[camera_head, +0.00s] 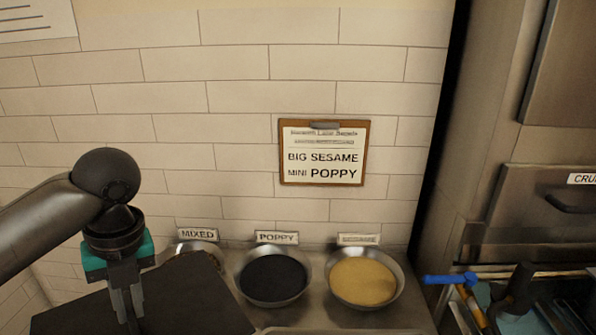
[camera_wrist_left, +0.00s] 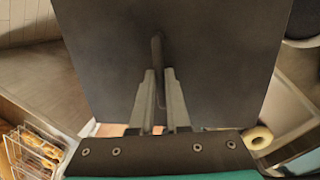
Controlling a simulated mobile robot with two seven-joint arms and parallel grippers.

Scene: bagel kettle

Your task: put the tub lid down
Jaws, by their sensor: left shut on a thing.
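The tub lid (camera_head: 195,305) is a flat dark grey panel at the lower left of the head view. In the left wrist view the lid (camera_wrist_left: 220,60) fills the middle, with a thin upright handle (camera_wrist_left: 158,60) on it. My left gripper (camera_head: 128,305) is above the lid, and its fingers (camera_wrist_left: 160,105) are shut on the handle. The lid is held level or slightly tilted in front of the bowls; I cannot tell whether it touches anything below. The tub itself is not clearly seen. My right gripper is not in view.
Bowls of poppy (camera_head: 273,278) and sesame (camera_head: 362,280) stand along the tiled wall. The mixed bowl (camera_head: 200,248) is partly hidden by the lid. A clipboard (camera_head: 324,152) hangs above. A blue-handled tool (camera_head: 450,280) lies at right. A wire basket (camera_wrist_left: 35,150) holds bagels.

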